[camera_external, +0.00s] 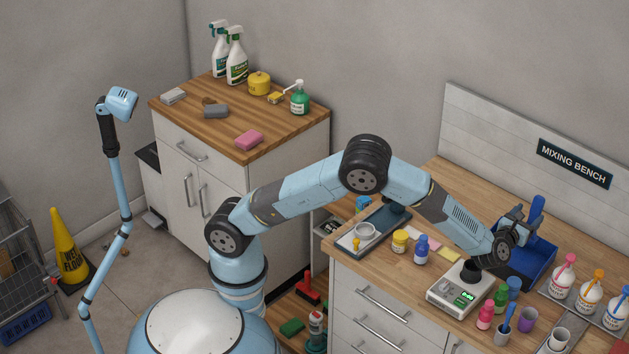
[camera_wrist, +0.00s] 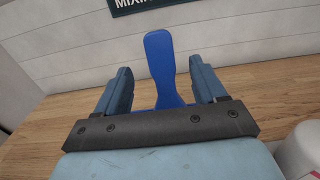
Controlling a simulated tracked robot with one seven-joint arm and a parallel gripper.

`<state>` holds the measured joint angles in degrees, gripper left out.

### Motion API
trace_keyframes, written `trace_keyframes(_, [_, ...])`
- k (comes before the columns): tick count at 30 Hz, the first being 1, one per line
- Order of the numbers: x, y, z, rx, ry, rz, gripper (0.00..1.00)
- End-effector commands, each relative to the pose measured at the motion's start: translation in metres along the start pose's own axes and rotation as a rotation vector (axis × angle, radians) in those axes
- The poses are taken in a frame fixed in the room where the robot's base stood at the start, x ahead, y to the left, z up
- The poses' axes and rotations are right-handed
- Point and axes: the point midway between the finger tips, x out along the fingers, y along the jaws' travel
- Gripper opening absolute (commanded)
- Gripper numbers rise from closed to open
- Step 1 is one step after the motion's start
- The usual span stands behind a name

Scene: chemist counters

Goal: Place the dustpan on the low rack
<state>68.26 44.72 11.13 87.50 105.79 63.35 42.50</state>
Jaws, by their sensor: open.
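The blue dustpan (camera_external: 527,262) is on the wooden mixing bench at the right, with its handle (camera_external: 537,210) standing up. In the wrist view its handle (camera_wrist: 159,62) rises between and beyond my two fingertips, with gaps on both sides. My gripper (camera_external: 521,218) is open and empty, close to the handle; its fingers (camera_wrist: 162,82) also show in the wrist view. My gripper and forearm hide part of the pan. A low wooden surface (camera_external: 283,312) between the counters, near the floor, appears to be the low rack; my base hides part of it.
A red brush (camera_external: 308,287), a green sponge (camera_external: 291,327) and a bottle (camera_external: 317,325) occupy the low surface. A scale (camera_external: 460,290), cups and small bottles crowd the bench near my forearm. Pump bottles (camera_external: 588,296) stand right of the dustpan. The back panel (camera_external: 490,130) rises behind it.

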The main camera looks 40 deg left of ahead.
Motion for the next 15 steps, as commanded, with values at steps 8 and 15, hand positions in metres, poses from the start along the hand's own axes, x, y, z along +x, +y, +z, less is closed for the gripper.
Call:
trace_keyframes(8, [0.029, 0.0, 0.0, 0.0, 0.001, 0.001, 0.7])
trace_keyframes(15, [0.052, 0.0, -0.003, 0.0, 0.0, 0.002, 0.7])
